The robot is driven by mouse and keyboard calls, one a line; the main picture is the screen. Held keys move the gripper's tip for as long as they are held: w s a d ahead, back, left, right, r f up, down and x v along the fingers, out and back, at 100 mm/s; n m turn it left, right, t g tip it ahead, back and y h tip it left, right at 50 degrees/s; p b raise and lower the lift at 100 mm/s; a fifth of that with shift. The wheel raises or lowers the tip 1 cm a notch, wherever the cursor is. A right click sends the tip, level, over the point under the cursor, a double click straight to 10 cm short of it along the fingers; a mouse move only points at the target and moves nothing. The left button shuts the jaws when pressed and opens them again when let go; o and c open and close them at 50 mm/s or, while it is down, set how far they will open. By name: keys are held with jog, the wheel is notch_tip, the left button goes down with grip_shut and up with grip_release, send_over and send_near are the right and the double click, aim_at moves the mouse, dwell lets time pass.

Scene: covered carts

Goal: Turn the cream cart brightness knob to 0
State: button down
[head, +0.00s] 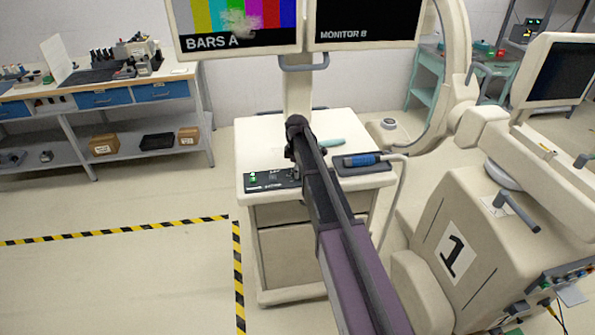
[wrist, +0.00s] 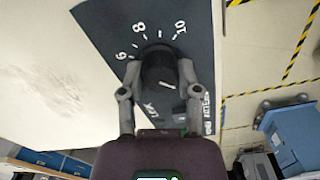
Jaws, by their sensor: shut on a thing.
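The cream cart (head: 255,140) stands in the middle of the head view, with a dark control panel (head: 262,183) along its front left top. In the wrist view the black knob (wrist: 159,68) sits on the dark dial plate (wrist: 110,25), printed with 6, 8 and 10 around its far side. A short white line shows on the knob's near right part. My gripper (wrist: 158,76) is shut on the knob, one finger on each side. The near part of the dial is hidden by the gripper. In the head view my arm hides the knob.
Two monitors (head: 240,45) rise above the cart. A blue-handled probe (head: 362,160) rests on a dark pad at the cart's right. A cream machine marked 1 (head: 480,225) stands close on the right. Floor left of the cart is open, with striped tape (head: 238,265).

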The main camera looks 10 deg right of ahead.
jog(key=shift+s, duration=0.15)
jog(key=shift+c, duration=1.5)
grip_release()
jog(key=shift+r, duration=0.15)
